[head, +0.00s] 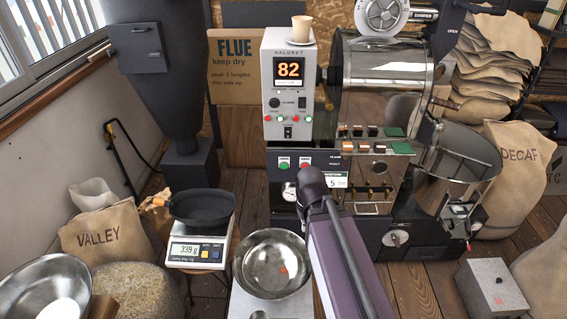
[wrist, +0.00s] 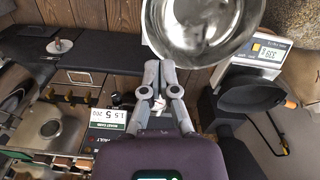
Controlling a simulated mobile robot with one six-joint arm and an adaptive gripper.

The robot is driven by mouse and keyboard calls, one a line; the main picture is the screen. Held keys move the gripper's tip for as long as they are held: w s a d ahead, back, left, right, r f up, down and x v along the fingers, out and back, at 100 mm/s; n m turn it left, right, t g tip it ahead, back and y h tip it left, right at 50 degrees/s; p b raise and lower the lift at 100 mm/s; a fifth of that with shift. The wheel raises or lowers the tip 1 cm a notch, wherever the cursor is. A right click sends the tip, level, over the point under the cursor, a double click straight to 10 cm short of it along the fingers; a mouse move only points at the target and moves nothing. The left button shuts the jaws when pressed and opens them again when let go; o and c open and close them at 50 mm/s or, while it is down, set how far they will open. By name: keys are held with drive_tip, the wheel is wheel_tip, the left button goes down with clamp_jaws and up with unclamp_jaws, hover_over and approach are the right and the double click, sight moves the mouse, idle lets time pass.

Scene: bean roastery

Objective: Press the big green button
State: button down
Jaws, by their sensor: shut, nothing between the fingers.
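The roaster's black panel holds a green button (head: 284,164) beside a red button (head: 306,163). No green button is clear in the wrist view.
A steel bowl (head: 272,262) stands in front of the roaster. Left of it is a scale (head: 197,250) with a black pan (head: 203,207). A drum and cooling bin (head: 470,150) fill the right; sacks stand at both sides.

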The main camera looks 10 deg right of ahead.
sight(284, 166)
drive_tip(key=shift+w+a, duration=0.1)
drive_tip(key=shift+w, duration=0.3)
drive_tip(key=w+f+n+t+h+b, duration=0.2)
drive_tip(key=w+b, duration=0.4)
drive_tip(key=w, duration=0.3)
drive_tip(key=w+a+f+n+t+h+b, duration=0.1)
drive_tip(key=w+f+n+t+h+b, duration=0.2)
drive_tip(key=w+f+n+b, duration=0.2)
drive_tip(key=w+a+f+n+t+h+b, duration=0.1)
drive_tip(key=w+f+n+t+h+b, duration=0.2)
drive_tip(key=w+b, duration=0.5)
drive_tip(key=w, duration=0.5)
drive_tip(key=shift+w+a+f, duration=0.2)
drive_tip(key=shift+f, duration=0.05)
drive_tip(key=shift+w, duration=0.1)
drive_tip(key=shift+w+d, duration=0.3)
drive_tip(key=shift+w, duration=1.1)
drive_tip(key=shift+w+d, duration=0.25)
drive_tip(key=shift+w, duration=1.15)
drive_tip(key=shift+w+d, duration=0.3)
drive_tip(key=shift+w, duration=1.1)
